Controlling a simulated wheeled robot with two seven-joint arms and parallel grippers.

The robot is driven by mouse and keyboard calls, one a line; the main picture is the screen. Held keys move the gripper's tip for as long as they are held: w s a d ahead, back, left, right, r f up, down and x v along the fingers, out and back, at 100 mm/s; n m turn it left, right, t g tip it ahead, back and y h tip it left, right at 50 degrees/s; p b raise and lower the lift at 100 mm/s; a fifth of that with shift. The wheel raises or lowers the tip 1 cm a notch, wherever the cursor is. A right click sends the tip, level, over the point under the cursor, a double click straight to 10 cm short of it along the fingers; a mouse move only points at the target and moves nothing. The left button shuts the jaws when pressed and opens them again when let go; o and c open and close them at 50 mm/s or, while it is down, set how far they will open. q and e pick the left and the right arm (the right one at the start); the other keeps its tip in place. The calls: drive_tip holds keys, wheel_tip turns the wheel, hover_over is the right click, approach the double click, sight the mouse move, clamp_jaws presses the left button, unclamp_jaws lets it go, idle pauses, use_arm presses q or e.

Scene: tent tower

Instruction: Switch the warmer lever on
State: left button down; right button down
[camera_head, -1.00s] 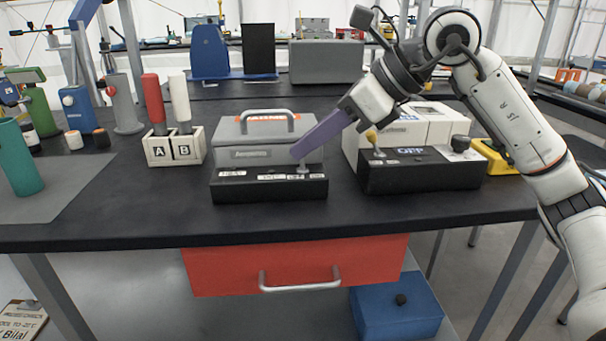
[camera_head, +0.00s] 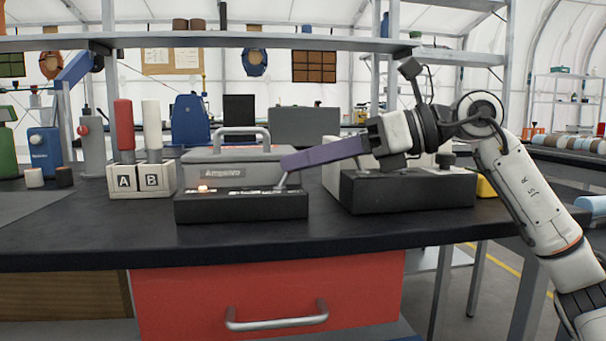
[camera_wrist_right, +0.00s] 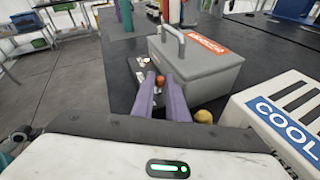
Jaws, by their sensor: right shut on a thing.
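The warmer is a grey case (camera_head: 235,167) with a top handle; its lid label shows in the wrist view. A black switch box (camera_head: 240,207) stands in front of it. A small orange light (camera_head: 203,188) glows at the box's left end. The lever's metal stem (camera_head: 281,184) rises near the box's right end. My right gripper (camera_head: 285,161) has its purple fingers shut at the lever's top and hides the knob in the head view. The wrist view shows an orange-red knob (camera_wrist_right: 160,81) between the fingertips (camera_wrist_right: 161,78). My left gripper is out of view.
A second black switch box (camera_head: 408,193) stands close on the right, before a white case marked COOL (camera_wrist_right: 285,115). Its yellow knob (camera_wrist_right: 203,117) is near my fingers. An A/B holder (camera_head: 140,180) stands left. A red drawer (camera_head: 240,290) hangs below the table.

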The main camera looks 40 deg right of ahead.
idle(0.4)
drive_tip(key=c, duration=2)
unclamp_jaws()
drive_tip(key=shift+s+d, duration=0.1)
drive_tip(key=shift+d, duration=0.05)
drive_tip(key=v, duration=1)
